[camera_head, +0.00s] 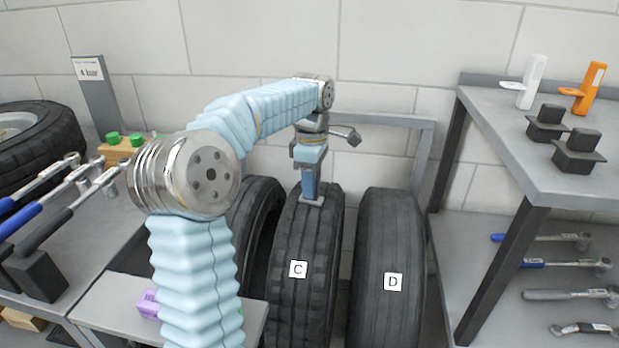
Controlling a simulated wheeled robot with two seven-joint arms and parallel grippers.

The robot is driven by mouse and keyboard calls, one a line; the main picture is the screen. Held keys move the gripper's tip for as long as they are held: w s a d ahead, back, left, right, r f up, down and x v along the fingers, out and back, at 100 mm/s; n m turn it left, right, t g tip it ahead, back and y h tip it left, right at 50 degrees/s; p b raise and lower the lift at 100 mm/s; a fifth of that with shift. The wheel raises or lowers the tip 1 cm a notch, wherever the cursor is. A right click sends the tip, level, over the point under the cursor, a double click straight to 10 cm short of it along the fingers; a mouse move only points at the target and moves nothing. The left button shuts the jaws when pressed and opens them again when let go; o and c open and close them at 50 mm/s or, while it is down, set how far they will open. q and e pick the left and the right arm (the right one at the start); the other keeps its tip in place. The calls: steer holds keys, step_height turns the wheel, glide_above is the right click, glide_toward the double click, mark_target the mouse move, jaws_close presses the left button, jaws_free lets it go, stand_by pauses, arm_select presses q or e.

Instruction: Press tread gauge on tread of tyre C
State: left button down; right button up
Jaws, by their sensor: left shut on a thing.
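Tyre C (303,295) stands upright in the rack, with a white label marked C on its tread. My left gripper (309,165) reaches over from behind my arm and is shut on a blue tread gauge (310,186). The gauge points down, and its flat grey foot is at the top of tyre C's tread. It looks to be touching, but I cannot tell how firmly. The fingertips are small and partly hidden. My right gripper is out of view.
Tyre D (390,270) stands just right of tyre C; another tyre (254,215) is close on the left, partly behind my arm. The right bench (559,182) holds a white gauge (530,82), an orange gauge (589,88) and black blocks. Wrenches lie on the left bench.

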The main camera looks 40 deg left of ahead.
arm_select(q)
step_height(320, 180, up, 3)
steer(key=p, duration=0.3)
steer(key=shift+r, duration=1.5)
